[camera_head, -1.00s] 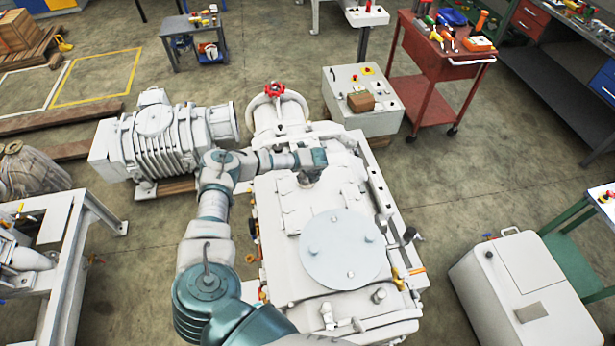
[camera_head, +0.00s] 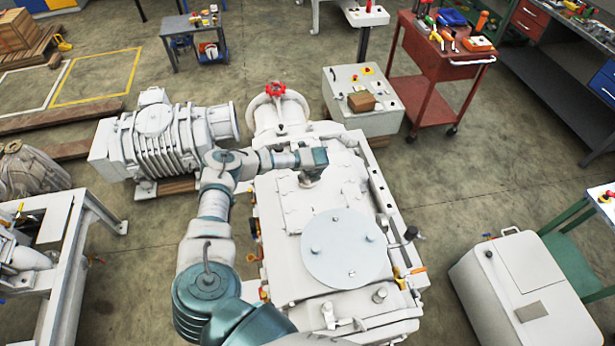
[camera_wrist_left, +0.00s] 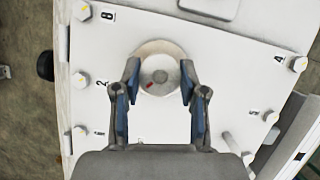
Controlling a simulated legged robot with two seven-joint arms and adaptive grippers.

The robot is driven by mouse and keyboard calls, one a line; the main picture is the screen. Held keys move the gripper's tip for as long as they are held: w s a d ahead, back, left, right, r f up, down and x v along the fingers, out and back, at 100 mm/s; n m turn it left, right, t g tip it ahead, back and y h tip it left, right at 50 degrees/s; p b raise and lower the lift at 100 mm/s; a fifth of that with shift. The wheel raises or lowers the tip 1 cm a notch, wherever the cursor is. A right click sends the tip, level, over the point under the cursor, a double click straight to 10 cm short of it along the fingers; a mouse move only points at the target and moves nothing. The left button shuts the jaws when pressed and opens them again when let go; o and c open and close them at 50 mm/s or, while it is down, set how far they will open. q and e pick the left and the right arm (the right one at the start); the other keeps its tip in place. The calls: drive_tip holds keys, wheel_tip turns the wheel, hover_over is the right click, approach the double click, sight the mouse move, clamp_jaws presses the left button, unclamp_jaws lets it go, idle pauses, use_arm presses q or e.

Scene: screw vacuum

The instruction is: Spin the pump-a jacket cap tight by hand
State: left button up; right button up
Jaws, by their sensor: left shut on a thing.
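The jacket cap (camera_wrist_left: 158,76) is a round pale cap with a small red mark, seated on the white top plate of the pump (camera_wrist_left: 222,75) in the left wrist view. A tan ring shows around its far side. My left gripper (camera_wrist_left: 158,90) has one blue-padded finger on each side of the cap and is shut on it. In the head view my left arm reaches over the white pump (camera_head: 295,215), and the left gripper (camera_head: 312,178) points down at its far part; the cap is hidden there. My right gripper is not in view.
Hex bolts (camera_wrist_left: 262,115) and printed numbers surround the cap on the plate. A large round cover (camera_head: 345,250) lies on the near pump top. A red handwheel (camera_head: 275,89) stands beyond. A grey control box (camera_head: 362,100) and red cart (camera_head: 435,65) are at the back right.

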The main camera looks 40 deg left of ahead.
use_arm(q)
drive_tip(key=shift+w+a+r, duration=0.1)
drive_tip(key=shift+a, duration=0.05)
drive_tip(key=o, duration=1.2)
drive_tip(key=shift+c, duration=0.2)
drive_tip(key=v, duration=1.1)
drive_tip(key=shift+r, duration=0.3)
